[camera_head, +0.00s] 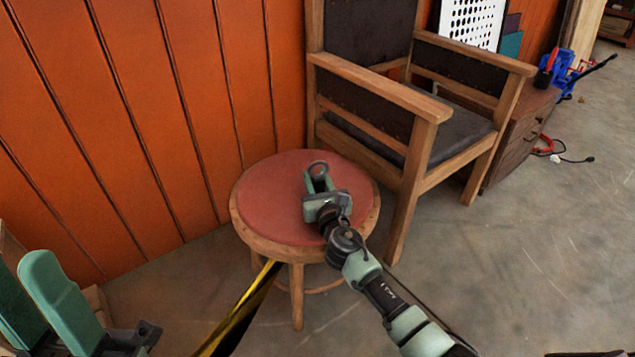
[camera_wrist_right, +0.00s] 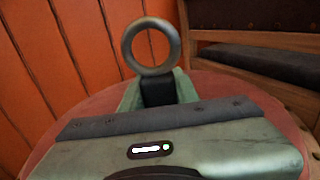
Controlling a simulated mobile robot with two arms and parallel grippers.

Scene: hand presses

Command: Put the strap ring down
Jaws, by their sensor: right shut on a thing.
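The strap ring (camera_wrist_right: 130,47) is a grey metal ring with a black strap end (camera_wrist_right: 158,92) below it. My right gripper (camera_head: 318,181) is shut on it, with the ring standing up beyond the fingertips. In the head view, the ring and gripper appear over the red seat of a round wooden stool (camera_head: 262,200). I cannot tell whether the ring touches the seat. The gripper's body hides part of the strap in the wrist view. My left gripper (camera_head: 28,268) is at the lower left, its green fingers apart and nothing seen between them.
A wooden armchair (camera_head: 385,82) with dark upholstery stands close behind and right of the stool. An orange plank wall (camera_head: 130,110) is behind. A yellow-black striped strip (camera_head: 240,312) runs below the stool. A wooden cabinet (camera_head: 520,130) stands farther right. The right floor is mostly clear.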

